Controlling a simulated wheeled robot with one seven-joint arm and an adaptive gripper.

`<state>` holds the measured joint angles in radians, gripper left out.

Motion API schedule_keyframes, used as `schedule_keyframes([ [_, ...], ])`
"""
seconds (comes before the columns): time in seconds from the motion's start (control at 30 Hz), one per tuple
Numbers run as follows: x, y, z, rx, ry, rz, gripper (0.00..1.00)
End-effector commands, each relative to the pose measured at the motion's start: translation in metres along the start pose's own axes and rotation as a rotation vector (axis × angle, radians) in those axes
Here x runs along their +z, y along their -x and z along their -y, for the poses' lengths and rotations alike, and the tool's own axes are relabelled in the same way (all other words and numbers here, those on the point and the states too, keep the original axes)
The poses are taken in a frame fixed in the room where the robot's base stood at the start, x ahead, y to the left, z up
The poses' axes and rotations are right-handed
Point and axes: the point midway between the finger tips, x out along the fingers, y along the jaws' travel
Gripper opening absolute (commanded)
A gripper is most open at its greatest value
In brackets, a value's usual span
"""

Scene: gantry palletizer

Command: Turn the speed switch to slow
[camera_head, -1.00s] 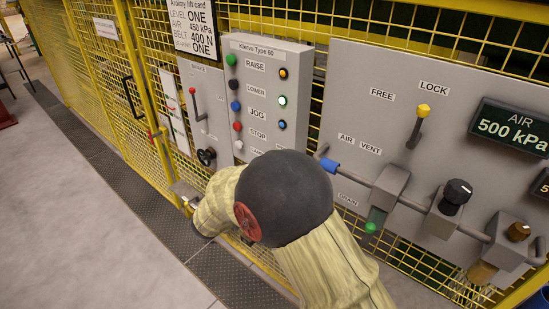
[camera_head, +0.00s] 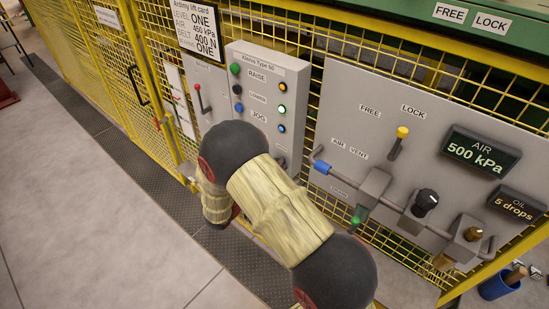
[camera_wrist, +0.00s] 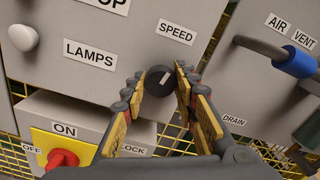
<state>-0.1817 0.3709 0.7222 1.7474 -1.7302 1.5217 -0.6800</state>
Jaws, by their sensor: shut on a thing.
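The speed switch (camera_wrist: 158,80) is a round black knob with a short white mark, below the SPEED label (camera_wrist: 175,32) on a grey panel in the wrist view. The mark tilts a little to the right of upright. My gripper (camera_wrist: 163,88) has its two yellow-padded fingers shut on the knob, one on each side. No slow or fast lettering is readable around the knob. In the head view my own arm covers the gripper and the switch, at the lower part of the grey button box (camera_head: 268,72).
A LAMPS label (camera_wrist: 89,54) and a white knob (camera_wrist: 23,38) are left of the switch. A red rotary handle (camera_wrist: 62,160) on a yellow plate is below left. A pipe with a blue sleeve (camera_wrist: 294,64) is at right. Yellow mesh fence (camera_head: 90,60) runs behind.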

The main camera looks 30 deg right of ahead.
Motion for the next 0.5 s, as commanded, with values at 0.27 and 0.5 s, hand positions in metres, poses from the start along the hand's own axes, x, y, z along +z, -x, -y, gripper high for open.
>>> schedule_keyframes([
  [0.27,0.0008,0.0,0.0007,0.0,0.153,-0.002,0.04],
  [0.5,-0.0004,0.0,0.0,0.0,0.212,-0.002,0.04],
])
